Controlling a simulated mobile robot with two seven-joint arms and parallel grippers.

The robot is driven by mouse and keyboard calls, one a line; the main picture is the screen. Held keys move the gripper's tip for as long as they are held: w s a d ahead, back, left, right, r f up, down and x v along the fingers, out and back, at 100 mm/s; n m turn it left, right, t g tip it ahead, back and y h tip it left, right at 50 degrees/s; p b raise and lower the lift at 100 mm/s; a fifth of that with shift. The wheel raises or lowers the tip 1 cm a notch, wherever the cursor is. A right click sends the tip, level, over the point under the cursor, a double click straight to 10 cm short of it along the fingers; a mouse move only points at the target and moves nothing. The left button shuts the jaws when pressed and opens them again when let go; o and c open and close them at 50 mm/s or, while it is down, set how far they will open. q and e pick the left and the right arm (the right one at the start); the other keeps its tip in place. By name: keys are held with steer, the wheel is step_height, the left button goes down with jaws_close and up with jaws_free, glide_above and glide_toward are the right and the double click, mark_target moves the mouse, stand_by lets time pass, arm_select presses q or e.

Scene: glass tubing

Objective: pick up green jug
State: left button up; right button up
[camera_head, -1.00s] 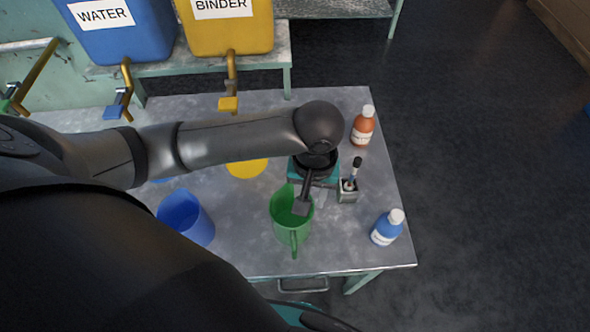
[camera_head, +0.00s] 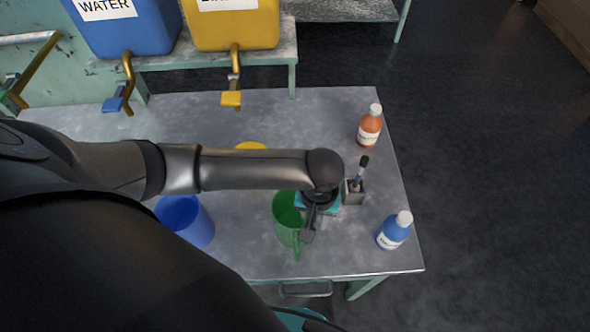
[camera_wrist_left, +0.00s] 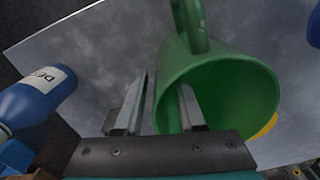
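The green jug (camera_head: 286,222) stands on the table's near part, its handle toward the near edge. My left gripper (camera_head: 308,236) is at the jug's right side, and my wrist hides part of that side. In the left wrist view, the jug (camera_wrist_left: 225,88) shows its open mouth and its handle at the top. There my left gripper (camera_wrist_left: 160,105) has its fingers apart. One finger overlaps the jug's mouth and the other is outside, with the wall between them. A gap shows between the outer finger and the wall.
A blue jug (camera_head: 186,222) stands left of the green one; a yellow jug (camera_head: 250,146) is partly behind my arm. A blue bottle (camera_head: 394,231), an orange bottle (camera_head: 369,127) and a small holder with a brush (camera_head: 355,190) stand right. Blue (camera_head: 125,35) and yellow (camera_head: 235,28) containers with taps stand behind.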

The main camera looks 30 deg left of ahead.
arm_select(q)
jaws_close()
steer(key=shift+r, duration=0.1)
stand_by(1.2)
